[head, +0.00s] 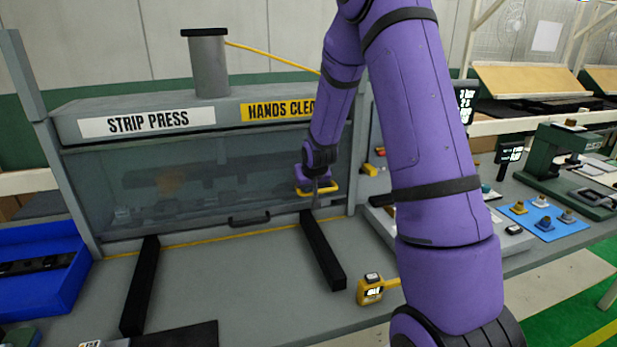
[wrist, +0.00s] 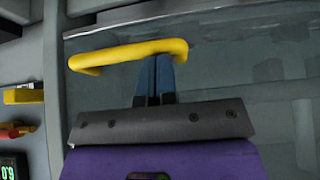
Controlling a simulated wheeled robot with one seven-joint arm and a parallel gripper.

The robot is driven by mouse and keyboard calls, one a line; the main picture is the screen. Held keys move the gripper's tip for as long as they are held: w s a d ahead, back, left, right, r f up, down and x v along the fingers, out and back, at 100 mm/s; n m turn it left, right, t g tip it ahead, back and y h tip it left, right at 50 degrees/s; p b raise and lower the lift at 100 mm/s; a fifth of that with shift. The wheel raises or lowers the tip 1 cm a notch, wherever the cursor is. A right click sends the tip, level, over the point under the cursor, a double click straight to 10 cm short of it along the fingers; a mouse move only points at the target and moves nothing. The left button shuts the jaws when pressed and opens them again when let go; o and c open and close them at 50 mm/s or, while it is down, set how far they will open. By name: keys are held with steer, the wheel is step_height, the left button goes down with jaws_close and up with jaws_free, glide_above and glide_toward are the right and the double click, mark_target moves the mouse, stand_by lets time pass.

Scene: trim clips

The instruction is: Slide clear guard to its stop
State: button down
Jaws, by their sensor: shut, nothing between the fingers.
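The clear guard (head: 215,185) is a see-through panel across the front of the strip press (head: 150,105). It hangs low, its bottom edge close above a yellow line on the bed. A dark handle (head: 249,218) sits at its lower edge. My gripper (head: 316,204) is in front of the guard's right part, right of the dark handle and apart from it. Its fingers (wrist: 155,85) are shut and empty. A yellow bar (wrist: 130,53) shows at the fingers in the wrist view; I cannot tell whether they touch it. The guard (wrist: 250,65) fills the background there.
Two black rails (head: 140,287) (head: 322,250) run forward on the bed. A yellow gauge (head: 371,289) stands right of the right rail. A blue bin (head: 45,270) is at left. A blue mat (head: 543,219) with small parts is at right. The bed between the rails is clear.

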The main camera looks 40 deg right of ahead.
steer(key=shift+s+a+f, duration=0.1)
steer(key=shift+s+f, duration=0.15)
steer(key=shift+f, duration=0.2)
steer(key=shift+w+r, duration=0.2)
steer(key=shift+r, duration=0.2)
steer(key=r, duration=0.4)
steer(key=shift+w+r, duration=0.2)
steer(key=shift+r, duration=0.1)
steer(key=v, duration=0.9)
steer(key=shift+r, duration=0.15)
